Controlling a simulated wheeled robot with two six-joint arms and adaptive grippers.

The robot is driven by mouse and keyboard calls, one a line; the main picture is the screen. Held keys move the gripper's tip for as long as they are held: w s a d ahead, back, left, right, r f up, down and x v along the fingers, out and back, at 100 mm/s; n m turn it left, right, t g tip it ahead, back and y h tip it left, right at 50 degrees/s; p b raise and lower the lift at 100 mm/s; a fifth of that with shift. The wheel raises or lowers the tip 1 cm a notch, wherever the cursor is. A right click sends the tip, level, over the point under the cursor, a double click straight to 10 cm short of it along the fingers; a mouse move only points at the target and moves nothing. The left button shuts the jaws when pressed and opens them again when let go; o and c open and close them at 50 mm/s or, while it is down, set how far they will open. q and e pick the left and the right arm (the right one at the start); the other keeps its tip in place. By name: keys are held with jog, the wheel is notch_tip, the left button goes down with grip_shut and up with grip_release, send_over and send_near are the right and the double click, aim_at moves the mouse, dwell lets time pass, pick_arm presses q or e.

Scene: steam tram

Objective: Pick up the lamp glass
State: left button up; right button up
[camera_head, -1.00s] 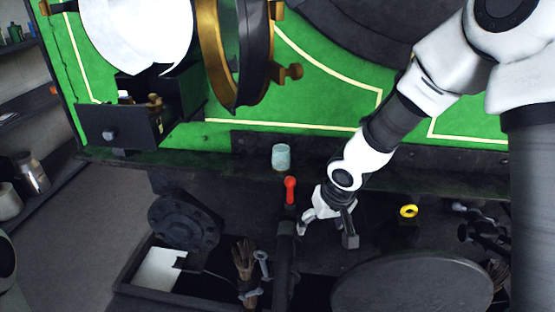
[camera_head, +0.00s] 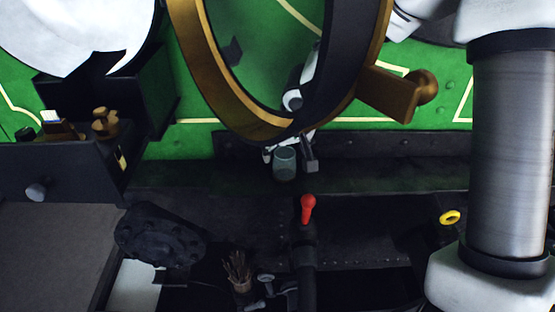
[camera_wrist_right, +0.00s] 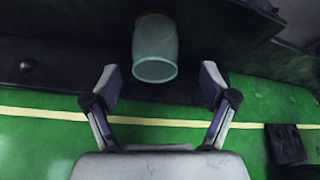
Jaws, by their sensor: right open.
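The lamp glass (camera_head: 285,163) is a small pale, see-through cylinder. It stands on the dark ledge at the foot of the green panel in the head view. In the right wrist view the lamp glass (camera_wrist_right: 155,48) lies just beyond the fingertips, centred between them. My right gripper (camera_head: 291,152) is open at the glass, partly hidden behind the big brass-rimmed ring in the head view. Its two spread fingers show in the right wrist view (camera_wrist_right: 160,82), with nothing held between them. My left gripper is not in view.
The brass-rimmed ring (camera_head: 376,60) hangs in front of the right arm, its brass latch sticking out right. A red-topped lever (camera_head: 308,208) stands in front of the ledge. An open dark drawer (camera_head: 62,172) juts out at left. A yellow ring (camera_head: 450,217) sits at right.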

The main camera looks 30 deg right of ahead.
aim_at(285, 158)
jog(key=x, duration=0.2)
jog(key=d+x, duration=0.1)
jog(key=x, duration=0.2)
jog(key=shift+w, duration=0.1)
jog(key=shift+w+a, duration=0.1)
jog(key=shift+w, duration=0.1)
jog(key=shift+s+a+r, duration=0.1)
jog(key=shift+a, duration=0.05)
jog(key=shift+s+a+r, duration=0.1)
jog(key=shift+s+r, duration=0.05)
jog(key=shift+c, duration=1.1)
jog(key=c, duration=1.1)
jog(key=shift+o, duration=0.2)
jog(key=shift+s, duration=0.1)
